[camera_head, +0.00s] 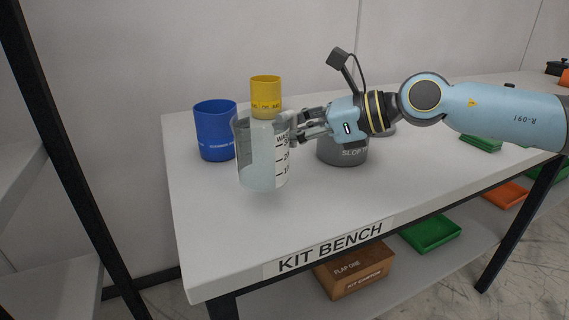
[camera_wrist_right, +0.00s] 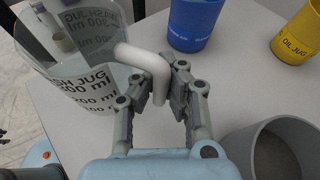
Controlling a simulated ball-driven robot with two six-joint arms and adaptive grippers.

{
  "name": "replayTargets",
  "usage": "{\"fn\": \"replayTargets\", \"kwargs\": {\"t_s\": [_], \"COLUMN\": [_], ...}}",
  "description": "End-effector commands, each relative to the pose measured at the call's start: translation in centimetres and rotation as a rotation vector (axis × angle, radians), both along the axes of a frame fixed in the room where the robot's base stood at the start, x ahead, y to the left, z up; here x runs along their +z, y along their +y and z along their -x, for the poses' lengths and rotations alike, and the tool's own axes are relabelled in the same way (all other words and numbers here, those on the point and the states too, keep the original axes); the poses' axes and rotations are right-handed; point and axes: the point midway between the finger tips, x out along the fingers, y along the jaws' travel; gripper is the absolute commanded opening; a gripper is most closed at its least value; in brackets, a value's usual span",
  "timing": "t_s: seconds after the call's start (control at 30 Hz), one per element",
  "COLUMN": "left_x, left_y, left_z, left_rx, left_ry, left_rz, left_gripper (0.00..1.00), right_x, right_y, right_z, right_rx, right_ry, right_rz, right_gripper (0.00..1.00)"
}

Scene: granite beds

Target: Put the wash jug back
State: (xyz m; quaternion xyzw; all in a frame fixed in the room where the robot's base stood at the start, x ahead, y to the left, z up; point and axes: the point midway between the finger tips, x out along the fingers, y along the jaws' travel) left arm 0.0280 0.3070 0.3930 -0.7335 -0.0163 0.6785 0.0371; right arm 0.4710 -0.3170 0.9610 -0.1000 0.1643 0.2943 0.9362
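The wash jug (camera_head: 258,160) is a clear jug with black volume markings, upright at the bench's left part; I cannot tell if its base touches the bench. It also shows in the right wrist view (camera_wrist_right: 70,75), with its pale bent handle (camera_wrist_right: 152,62) toward me. My right gripper (camera_head: 300,124) is at the handle. In the wrist view its fingers (camera_wrist_right: 160,88) stand on either side of the handle, the right finger close against it and a gap seeming to show on the left. My left gripper is not in view.
A blue cup (camera_head: 215,130) and a yellow oil jug (camera_head: 265,92) stand behind the wash jug. A grey slop pot (camera_head: 342,153) stands right of it, below my right gripper. The front of the kit bench (camera_head: 225,235) is clear. A carton (camera_head: 355,272) and green tray (camera_head: 430,234) lie below.

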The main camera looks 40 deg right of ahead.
Motion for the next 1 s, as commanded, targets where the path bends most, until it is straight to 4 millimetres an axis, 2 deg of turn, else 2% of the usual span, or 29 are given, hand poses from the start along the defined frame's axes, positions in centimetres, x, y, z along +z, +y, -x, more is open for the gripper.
{"fn": "replayTargets", "kwargs": {"t_s": [0.13, 0.3, 0.4, 0.8, 1.0], "left_x": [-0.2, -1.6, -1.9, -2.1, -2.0], "left_y": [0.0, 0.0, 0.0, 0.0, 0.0], "left_z": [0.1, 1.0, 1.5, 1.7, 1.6], "left_rx": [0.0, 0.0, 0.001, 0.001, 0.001], "left_ry": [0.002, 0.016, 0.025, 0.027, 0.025], "left_rz": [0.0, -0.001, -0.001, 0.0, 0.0], "left_gripper": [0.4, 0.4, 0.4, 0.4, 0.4], "right_x": [-0.5, -3.4, -4.4, -4.8, -4.6], "right_y": [0.7, 0.7, 0.7, 0.7, 0.7], "right_z": [-0.1, -0.1, -0.1, -0.1, -0.1], "right_rx": [-0.002, -0.003, -0.003, -0.001, -0.001], "right_ry": [-0.001, 0.003, 0.002, 0.001, 0.001], "right_rz": [0.0, 0.0, 0.0, 0.002, 0.002], "right_gripper": [0.0, 0.0, 0.0, 0.0, 0.26]}}
